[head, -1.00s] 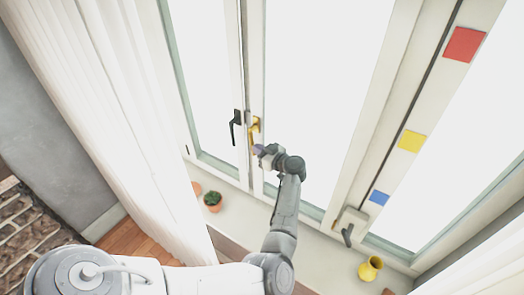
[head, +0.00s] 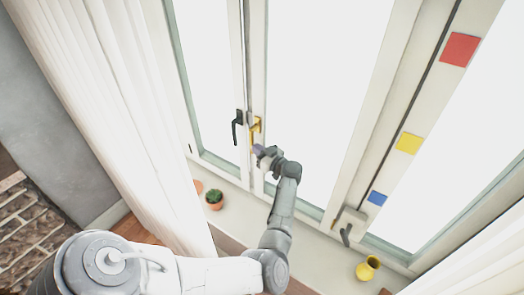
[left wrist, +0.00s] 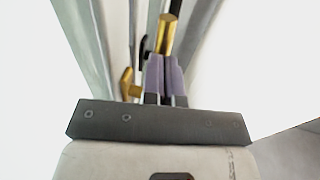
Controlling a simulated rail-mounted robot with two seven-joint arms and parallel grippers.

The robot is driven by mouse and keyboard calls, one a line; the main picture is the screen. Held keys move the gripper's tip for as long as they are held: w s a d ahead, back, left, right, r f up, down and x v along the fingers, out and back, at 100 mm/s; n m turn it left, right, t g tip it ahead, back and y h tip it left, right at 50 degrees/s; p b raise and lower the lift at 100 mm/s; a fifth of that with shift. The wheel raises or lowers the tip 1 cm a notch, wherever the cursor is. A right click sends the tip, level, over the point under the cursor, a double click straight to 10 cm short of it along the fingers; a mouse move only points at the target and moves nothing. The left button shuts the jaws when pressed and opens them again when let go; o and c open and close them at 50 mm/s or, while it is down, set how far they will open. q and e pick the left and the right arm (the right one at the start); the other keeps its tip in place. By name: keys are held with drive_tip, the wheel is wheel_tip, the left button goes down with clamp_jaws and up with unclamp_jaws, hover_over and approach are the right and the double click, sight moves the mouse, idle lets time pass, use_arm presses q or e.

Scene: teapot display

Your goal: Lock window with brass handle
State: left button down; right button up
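The brass handle (head: 255,126) is on the middle window frame, with its lever pointing down. My left gripper (head: 257,149) is just below it, at the lever's lower end. In the left wrist view, the two purple fingers (left wrist: 163,75) are side by side with almost no gap. A brass bar (left wrist: 168,34) shows at their tips, and another brass part (left wrist: 128,82) shows to their left. I cannot tell whether the fingertips touch the brass. A dark handle (head: 237,125) hangs on the frame left of the brass one. My right gripper is out of view.
A small potted plant (head: 214,198) and a yellow vase (head: 368,268) stand on the sill. A white curtain (head: 100,110) hangs at the left. Another grey handle (head: 347,230) is lower right. Red (head: 460,49), yellow (head: 408,143) and blue (head: 377,198) squares are on the right frame.

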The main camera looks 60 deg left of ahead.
use_arm(q)
drive_tip(key=shift+s+a+r, duration=0.1)
drive_tip(key=shift+s+a, duration=0.15)
drive_tip(key=b+v, duration=0.2)
drive_tip(key=v, duration=1.2)
drive_tip(key=shift+w+d, duration=0.25)
